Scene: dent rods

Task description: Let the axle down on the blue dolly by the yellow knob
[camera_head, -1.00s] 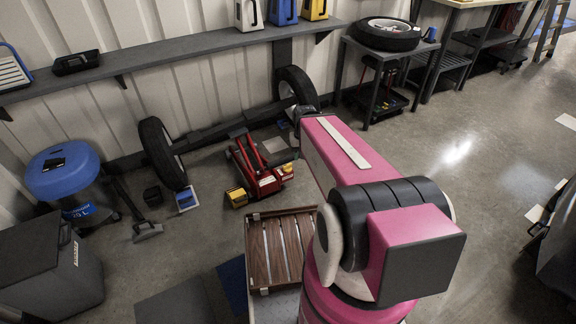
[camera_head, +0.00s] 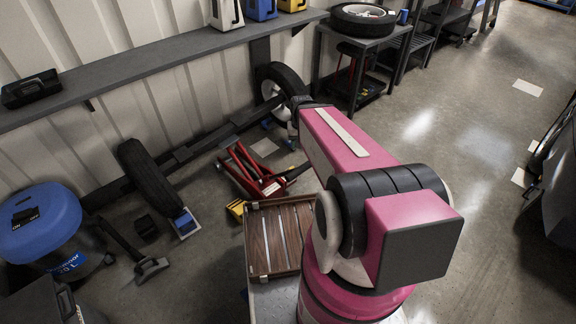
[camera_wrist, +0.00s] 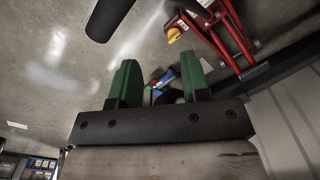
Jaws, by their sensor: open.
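The axle (camera_head: 183,154) is a dark beam along the wall, with a tyred wheel at its left (camera_head: 146,174) and another at its right (camera_head: 272,84). A red jack (camera_head: 250,172) stands on the floor in front of it; its red arms also show in the wrist view (camera_wrist: 217,35). A yellow knob (camera_wrist: 173,35) is at the jack's near end. My gripper (camera_wrist: 160,78) is open, its green fingers apart with nothing held, to the side of the knob. Small blue and red parts show beyond the fingers. I cannot tell which blue part is the dolly.
A blue-topped vacuum (camera_head: 40,222) and its floor nozzle (camera_head: 151,268) stand at the left. A shelf (camera_head: 160,62) runs along the wall. A table (camera_head: 345,37) with a loose wheel is behind my arm. Open floor lies to the right.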

